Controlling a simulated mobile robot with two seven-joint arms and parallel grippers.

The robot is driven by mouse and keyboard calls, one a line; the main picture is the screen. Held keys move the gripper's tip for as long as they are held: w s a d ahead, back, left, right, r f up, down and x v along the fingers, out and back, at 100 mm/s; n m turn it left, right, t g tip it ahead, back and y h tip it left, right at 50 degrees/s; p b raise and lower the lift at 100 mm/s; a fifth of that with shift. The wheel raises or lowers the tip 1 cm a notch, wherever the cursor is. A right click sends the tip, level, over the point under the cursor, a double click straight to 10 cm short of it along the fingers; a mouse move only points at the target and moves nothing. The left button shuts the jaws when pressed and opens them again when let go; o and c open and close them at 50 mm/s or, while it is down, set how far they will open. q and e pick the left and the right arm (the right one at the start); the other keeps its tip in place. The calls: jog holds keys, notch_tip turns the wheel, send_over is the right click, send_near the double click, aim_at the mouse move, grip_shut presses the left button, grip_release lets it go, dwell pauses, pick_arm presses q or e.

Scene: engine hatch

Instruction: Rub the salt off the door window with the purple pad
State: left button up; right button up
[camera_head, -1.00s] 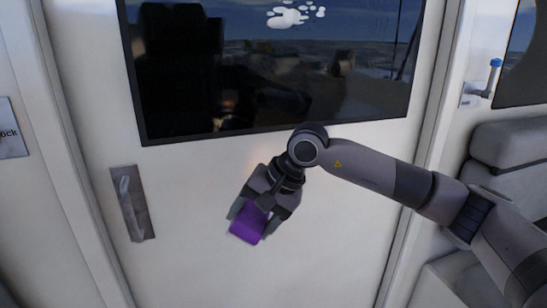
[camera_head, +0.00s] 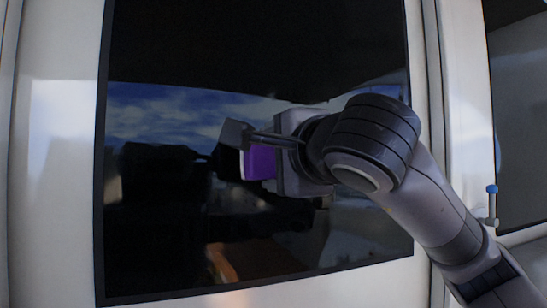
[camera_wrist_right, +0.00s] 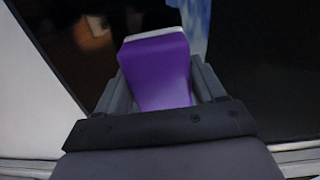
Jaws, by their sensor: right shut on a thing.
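The door window (camera_head: 160,225) is a large dark pane in a black frame and fills most of the head view. My right gripper (camera_head: 243,160) is in front of the middle of the pane, shut on the purple pad (camera_head: 261,163). In the right wrist view the pad (camera_wrist_right: 158,75) sits between the fingers, with a pale layer along its far edge. I cannot tell whether the pad touches the glass. No white salt shows on the visible glass; any behind the gripper and arm is hidden. My left gripper is out of view.
White door panel (camera_head: 60,180) borders the window. At the right, a blue-tipped handle (camera_head: 491,205) stands beside another dark window (camera_head: 522,130). Reflections of sky and dark shapes cover the glass.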

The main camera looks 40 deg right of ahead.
jog(key=shift+s+d+r, duration=0.15)
jog(key=shift+s+r, duration=0.05)
jog(key=shift+r, duration=0.35)
jog(key=shift+w+d+r, duration=0.1)
jog(key=shift+w, duration=0.1)
jog(key=p+x, duration=0.2)
jog(key=x, duration=0.3)
jog(key=shift+w, duration=0.15)
jog(key=shift+x, duration=1.15)
jog(key=shift+d, duration=0.1)
